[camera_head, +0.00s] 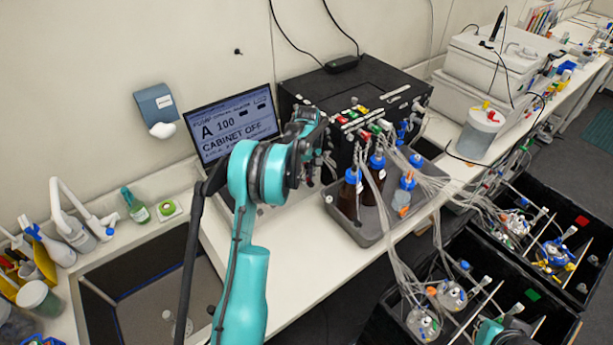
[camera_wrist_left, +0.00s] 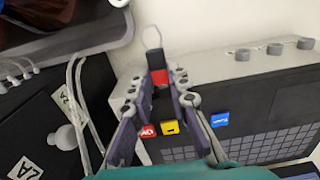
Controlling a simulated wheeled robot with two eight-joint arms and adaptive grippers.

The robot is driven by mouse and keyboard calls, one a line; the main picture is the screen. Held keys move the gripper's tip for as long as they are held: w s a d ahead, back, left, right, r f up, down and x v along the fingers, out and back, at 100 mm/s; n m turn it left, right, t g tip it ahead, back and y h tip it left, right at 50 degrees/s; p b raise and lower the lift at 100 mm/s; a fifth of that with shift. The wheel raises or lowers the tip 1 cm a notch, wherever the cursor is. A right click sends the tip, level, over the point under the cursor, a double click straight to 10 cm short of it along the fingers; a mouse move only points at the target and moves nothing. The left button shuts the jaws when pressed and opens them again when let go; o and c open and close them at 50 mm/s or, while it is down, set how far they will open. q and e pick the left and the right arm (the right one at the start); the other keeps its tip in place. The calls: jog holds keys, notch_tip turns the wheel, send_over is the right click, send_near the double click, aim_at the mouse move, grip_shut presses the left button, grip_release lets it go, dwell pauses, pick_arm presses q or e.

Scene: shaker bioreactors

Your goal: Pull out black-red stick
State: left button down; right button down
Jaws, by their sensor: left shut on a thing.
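The black-red stick (camera_wrist_left: 160,78) shows in the left wrist view, with a dark body, a red band and a pale wire loop at its far end. My left gripper (camera_wrist_left: 161,82) has its fingers closed around it from both sides. In the head view my left gripper (camera_head: 316,128) is at the left front of the black box (camera_head: 372,82), and the stick is hidden there by the arm. I cannot tell from these frames how deep the stick sits. Only a teal piece of my right arm shows at the bottom right.
A grey tray (camera_head: 375,239) with brown bottles (camera_head: 348,192) stands in front of the box. A monitor (camera_head: 231,123) is behind my left arm. Clear tubes run right to black crates (camera_head: 462,250). Red, yellow and blue labels (camera_wrist_left: 168,127) show between and beside the fingers.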

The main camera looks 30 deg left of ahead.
pick_arm(q)
jog(key=shift+s+d, duration=0.15)
jog(key=shift+d, duration=0.2)
jog(key=shift+d, duration=0.15)
jog(key=shift+s+d+b, duration=0.25)
jog(key=shift+d+b, duration=0.1)
jog(key=shift+d, duration=0.05)
jog(key=d, duration=0.1)
jog(key=s+d, duration=0.1)
jog(key=shift+d+b, duration=0.35)
jog(key=shift+b, duration=0.05)
dwell(0.3)
